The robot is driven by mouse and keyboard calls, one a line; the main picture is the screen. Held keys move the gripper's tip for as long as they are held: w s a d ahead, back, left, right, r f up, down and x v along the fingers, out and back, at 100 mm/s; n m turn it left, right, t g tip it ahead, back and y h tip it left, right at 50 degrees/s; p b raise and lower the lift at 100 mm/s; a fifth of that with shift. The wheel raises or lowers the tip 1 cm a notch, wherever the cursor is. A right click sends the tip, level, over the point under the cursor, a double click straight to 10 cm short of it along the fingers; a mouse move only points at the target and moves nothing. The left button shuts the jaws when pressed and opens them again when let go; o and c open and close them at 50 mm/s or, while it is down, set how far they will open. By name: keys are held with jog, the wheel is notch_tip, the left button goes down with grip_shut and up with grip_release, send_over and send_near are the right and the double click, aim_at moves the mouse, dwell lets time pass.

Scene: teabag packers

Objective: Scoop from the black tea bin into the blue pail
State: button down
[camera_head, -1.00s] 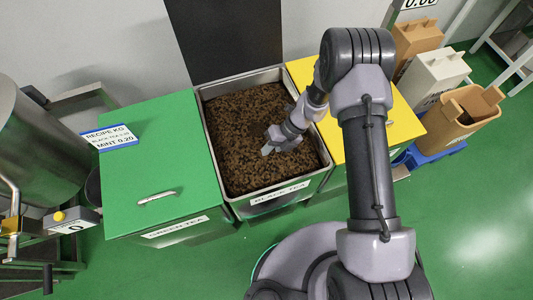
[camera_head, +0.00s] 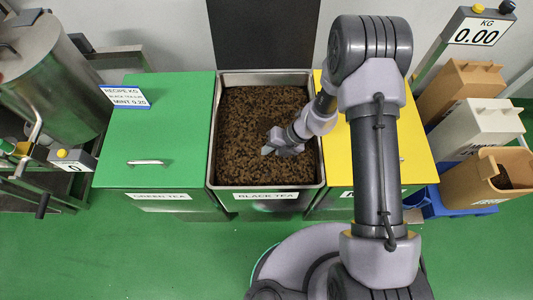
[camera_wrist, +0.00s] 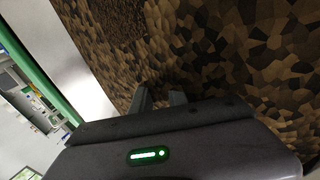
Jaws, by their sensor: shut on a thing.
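The black tea bin (camera_head: 318,168) is an open steel bin labelled BLACK TEA, full of dark brown tea (camera_head: 250,120). My gripper (camera_head: 268,149) is low over the right middle of the tea, its tip at or in the surface. In the wrist view, my gripper's two fingers (camera_wrist: 160,98) point into the tea. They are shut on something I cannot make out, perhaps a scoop. A dark patch beyond the fingers is unclear. I cannot make out a blue pail in either view.
A closed green-lidded bin (camera_head: 160,115) stands left of the tea bin and a yellow-lidded one (camera_head: 405,135) stands right. A scale display (camera_head: 478,31) reads 0.00 at the upper right. Tan and white containers stand below it on the right. Green floor (camera_head: 180,260) is clear in front.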

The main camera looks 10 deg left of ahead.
notch_tip(320, 180, up, 27)
jog(key=p, duration=2.3)
jog(key=shift+a+f+p, duration=0.15)
jog(key=shift+p, duration=0.15)
jog(key=shift+s, duration=0.1)
